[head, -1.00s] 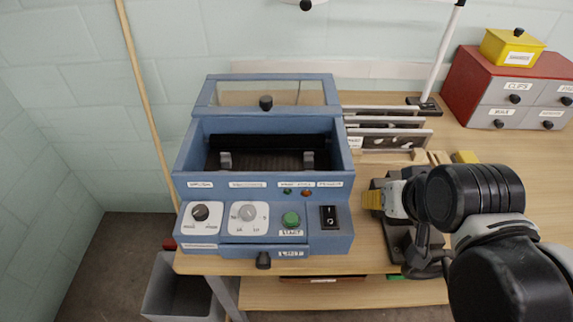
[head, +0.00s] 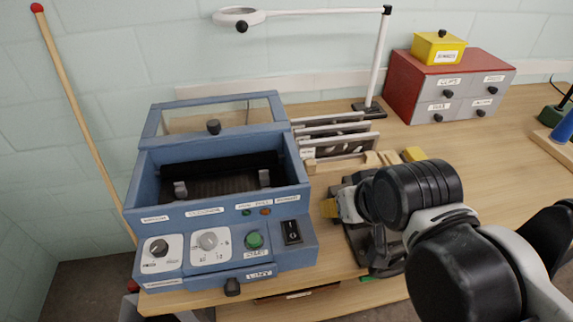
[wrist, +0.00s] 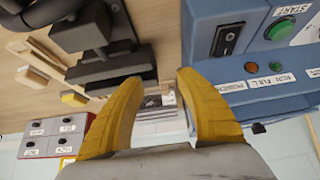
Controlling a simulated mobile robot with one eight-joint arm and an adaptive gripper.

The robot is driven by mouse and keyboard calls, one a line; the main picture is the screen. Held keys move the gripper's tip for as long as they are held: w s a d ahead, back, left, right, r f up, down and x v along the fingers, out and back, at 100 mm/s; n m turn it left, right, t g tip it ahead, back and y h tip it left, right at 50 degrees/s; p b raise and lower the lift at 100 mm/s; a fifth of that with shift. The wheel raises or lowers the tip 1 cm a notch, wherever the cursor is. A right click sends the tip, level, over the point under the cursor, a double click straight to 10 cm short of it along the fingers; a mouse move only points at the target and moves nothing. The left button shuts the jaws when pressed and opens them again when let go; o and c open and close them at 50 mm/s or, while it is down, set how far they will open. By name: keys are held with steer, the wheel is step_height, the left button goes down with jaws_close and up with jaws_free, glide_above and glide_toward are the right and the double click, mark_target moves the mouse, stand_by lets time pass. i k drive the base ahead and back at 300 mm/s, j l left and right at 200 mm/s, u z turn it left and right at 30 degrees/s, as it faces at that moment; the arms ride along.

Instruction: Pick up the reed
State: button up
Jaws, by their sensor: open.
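I cannot single out the reed for sure. Several thin framed panels (head: 340,135) stand upright in a wooden rack behind my gripper, to the right of the blue machine (head: 222,190), and may include it. The rack area also shows small between my fingers in the wrist view (wrist: 155,101). My gripper (head: 331,207) has yellow fingers and is beside the machine's right front, over a dark fixture (head: 365,250). In the wrist view my gripper (wrist: 157,82) is open, with nothing between its fingers. My arm hides part of the fixture.
A red and grey drawer unit (head: 450,85) with a yellow box (head: 438,48) on top stands at the back right. A white lamp post (head: 379,65) rises behind the panels. A wooden pole (head: 80,120) leans on the wall. The table's right side (head: 500,140) is largely clear.

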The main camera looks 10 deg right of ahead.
mark_target(352, 146)
steer(key=i+l, duration=0.1)
steer(key=l, duration=0.35)
steer(key=i+l, duration=0.1)
steer(key=l, duration=0.35)
steer(key=i+l, duration=0.1)
steer(key=l, duration=0.35)
steer(key=u, duration=0.05)
